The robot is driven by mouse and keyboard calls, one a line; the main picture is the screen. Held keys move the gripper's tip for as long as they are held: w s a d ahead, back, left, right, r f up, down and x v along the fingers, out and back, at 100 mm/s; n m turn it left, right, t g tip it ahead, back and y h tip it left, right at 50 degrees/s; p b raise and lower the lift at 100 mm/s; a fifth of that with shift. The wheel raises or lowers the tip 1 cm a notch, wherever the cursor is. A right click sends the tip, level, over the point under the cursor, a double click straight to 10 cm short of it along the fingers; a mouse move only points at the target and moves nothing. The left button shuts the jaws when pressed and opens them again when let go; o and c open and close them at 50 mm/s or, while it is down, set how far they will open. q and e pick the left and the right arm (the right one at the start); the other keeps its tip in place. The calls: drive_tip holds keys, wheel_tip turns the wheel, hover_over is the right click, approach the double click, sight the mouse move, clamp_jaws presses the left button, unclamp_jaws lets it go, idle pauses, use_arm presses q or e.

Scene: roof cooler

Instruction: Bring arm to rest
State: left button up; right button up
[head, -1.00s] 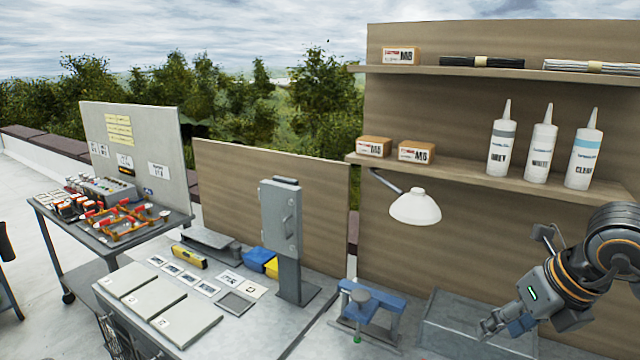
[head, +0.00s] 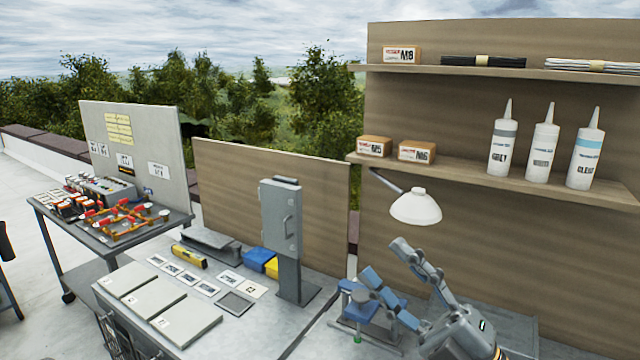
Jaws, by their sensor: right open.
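My right gripper (head: 385,268) is open in the head view, at the lower right. Its two fingers spread up and to the left, and nothing shows between them. It is in front of the blue clamp-like stand (head: 352,310) and partly hides it. The upper finger comes up just below the white lamp shade (head: 416,207); I cannot tell the gap in depth. My left gripper is not in view.
A shelf (head: 460,170) with several boxes and three cartridges (head: 543,143) is above right. A grey cabinet (head: 281,218) on a post stands on the bench left of the gripper. Flat panels (head: 180,322) lie at the front left. A cart (head: 75,235) holds orange-and-red parts.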

drive_tip(key=w+d+f+m+t+h, duration=0.2)
drive_tip(key=d+f+m+h, duration=0.35)
drive_tip(key=m+h, duration=0.3)
drive_tip(key=w+d+f+m+t+h, duration=0.3)
drive_tip(key=d+f+m+h, duration=0.25)
drive_tip(key=m+h, duration=0.3)
drive_tip(key=s+d+f+m+g+h, duration=0.25)
drive_tip(key=f+m+g, duration=0.2)
drive_tip(key=f, duration=0.75)
drive_tip(key=s+a+f+m+g, duration=0.2)
drive_tip(key=s+f+g, duration=1.1)
drive_tip(key=s+f, duration=0.9)
wheel_tip(320, 180, down, 33)
drive_tip(key=s+g+b, duration=0.1)
drive_tip(key=s+b, duration=0.1)
drive_tip(key=b, duration=0.7)
drive_tip(key=s+d+f+b, duration=0.1)
drive_tip(key=s+f+b, duration=0.2)
drive_tip(key=s+f, duration=0.5)
drive_tip(key=s+d+f+g+b, duration=0.1)
drive_tip(key=s+f+b, duration=0.3)
drive_tip(key=s+f, duration=0.4)
wheel_tip(320, 180, down, 7)
drive_tip(key=shift+s+d+r+y, duration=0.1)
drive_tip(key=shift+s+d+y, duration=0.25)
drive_tip(key=shift+d, duration=0.05)
